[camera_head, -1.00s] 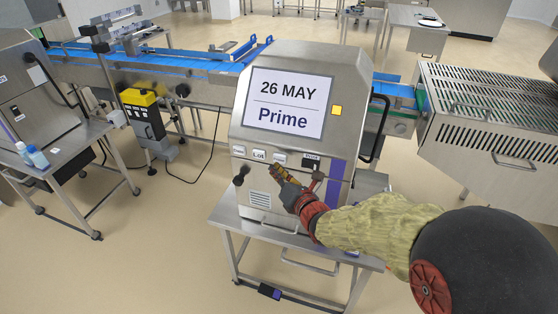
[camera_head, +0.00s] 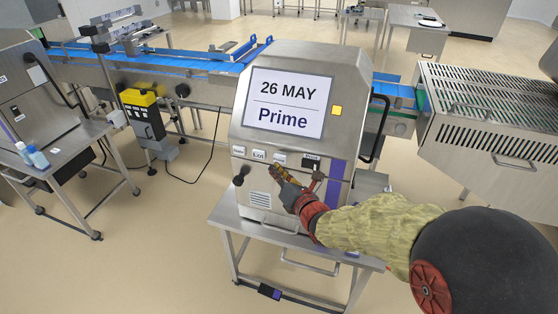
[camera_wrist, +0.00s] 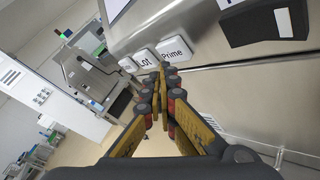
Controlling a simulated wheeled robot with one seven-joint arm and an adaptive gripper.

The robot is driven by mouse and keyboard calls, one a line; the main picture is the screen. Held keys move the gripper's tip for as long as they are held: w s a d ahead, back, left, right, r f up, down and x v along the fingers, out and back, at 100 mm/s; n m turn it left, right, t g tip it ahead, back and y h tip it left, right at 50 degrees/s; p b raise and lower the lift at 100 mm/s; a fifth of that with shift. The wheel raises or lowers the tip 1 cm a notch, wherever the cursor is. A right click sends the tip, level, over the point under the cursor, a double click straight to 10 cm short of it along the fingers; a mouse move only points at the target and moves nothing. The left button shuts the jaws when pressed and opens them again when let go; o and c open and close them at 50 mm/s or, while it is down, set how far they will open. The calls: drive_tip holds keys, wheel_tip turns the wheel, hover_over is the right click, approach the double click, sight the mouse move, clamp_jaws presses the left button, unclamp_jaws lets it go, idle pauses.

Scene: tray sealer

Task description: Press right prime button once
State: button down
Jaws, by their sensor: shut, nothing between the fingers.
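The machine (camera_head: 345,100) in the middle has a screen (camera_head: 288,104) reading "26 MAY" and "Prime". A row of pale labelled buttons lies below the screen. The Prime button (camera_wrist: 174,50) is legible in the wrist view, right of the Lot button (camera_wrist: 145,58); in the head view the Prime button (camera_head: 280,158) is too small to read. My gripper (camera_head: 273,168) is shut and empty, its fingertips just below the Prime button in the head view. In the wrist view my gripper (camera_wrist: 160,72) has its tips at the lower edge between Lot and Prime. I cannot tell whether they touch.
The machine stands on a metal table (camera_head: 225,215). A blue-belted conveyor (camera_head: 200,62) runs behind it. A perforated metal housing (camera_head: 490,120) stands to the right. The floor in front at left is clear.

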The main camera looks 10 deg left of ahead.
drive_tip(key=shift+w+b, duration=0.2)
drive_tip(key=shift+b, duration=0.1)
drive_tip(key=shift+w+b, duration=0.2)
drive_tip(key=shift+b, duration=0.1)
drive_tip(key=shift+w+d+b, duration=0.1)
drive_tip(key=shift+w+b, duration=0.3)
drive_tip(key=shift+w, duration=0.15)
idle(0.6)
drive_tip(key=shift+s, duration=0.2)
drive_tip(key=shift+s+b, duration=0.7)
drive_tip(key=shift+s, duration=0.05)
drive_tip(key=shift+s+a+b, duration=0.15)
drive_tip(key=shift+s+b, duration=0.65)
drive_tip(key=shift+s, duration=0.5)
drive_tip(key=shift+s+a+b, duration=0.1)
drive_tip(key=shift+s+b, duration=0.7)
drive_tip(key=shift+s, duration=0.45)
